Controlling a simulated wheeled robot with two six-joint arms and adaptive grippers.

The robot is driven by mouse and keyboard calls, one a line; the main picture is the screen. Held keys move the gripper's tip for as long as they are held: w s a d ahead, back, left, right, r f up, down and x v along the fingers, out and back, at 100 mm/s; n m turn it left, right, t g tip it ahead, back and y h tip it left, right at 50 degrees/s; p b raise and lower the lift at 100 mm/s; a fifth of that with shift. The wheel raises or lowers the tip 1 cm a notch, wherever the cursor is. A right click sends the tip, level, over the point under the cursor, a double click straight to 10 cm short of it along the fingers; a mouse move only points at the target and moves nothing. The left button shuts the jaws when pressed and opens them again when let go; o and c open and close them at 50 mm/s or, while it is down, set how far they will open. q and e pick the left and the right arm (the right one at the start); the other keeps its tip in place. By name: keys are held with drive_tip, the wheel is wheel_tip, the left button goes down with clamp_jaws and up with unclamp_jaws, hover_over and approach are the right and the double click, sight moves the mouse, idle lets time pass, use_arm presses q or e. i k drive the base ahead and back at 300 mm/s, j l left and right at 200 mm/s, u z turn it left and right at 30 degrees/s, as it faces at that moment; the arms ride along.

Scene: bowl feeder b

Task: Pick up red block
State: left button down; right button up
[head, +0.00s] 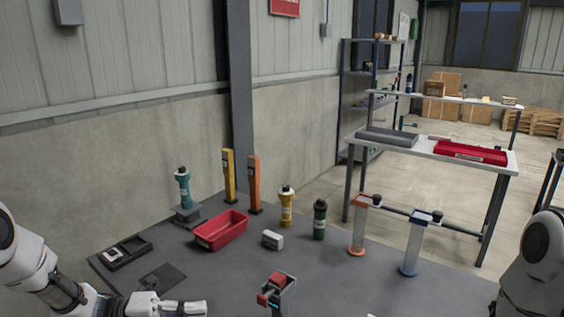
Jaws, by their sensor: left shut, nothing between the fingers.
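A red block (277,280) shows at the top of a small grey upright holder (289,296) at the front middle of the dark table. A second red patch shows on the holder's left side; I cannot tell whether it is part of the same block. My left gripper (204,308) is low in the head view, left of the holder and apart from it. Its fingers are shut and empty. My right arm shows at the right edge, but its gripper is out of view.
A black tray (124,252) lies at left.

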sight(280, 280)
drive_tip(key=k+j, duration=0.2)
drive_tip(key=k, duration=0.25)
drive_tip(key=k+j, duration=0.2)
drive_tip(key=k, duration=0.25)
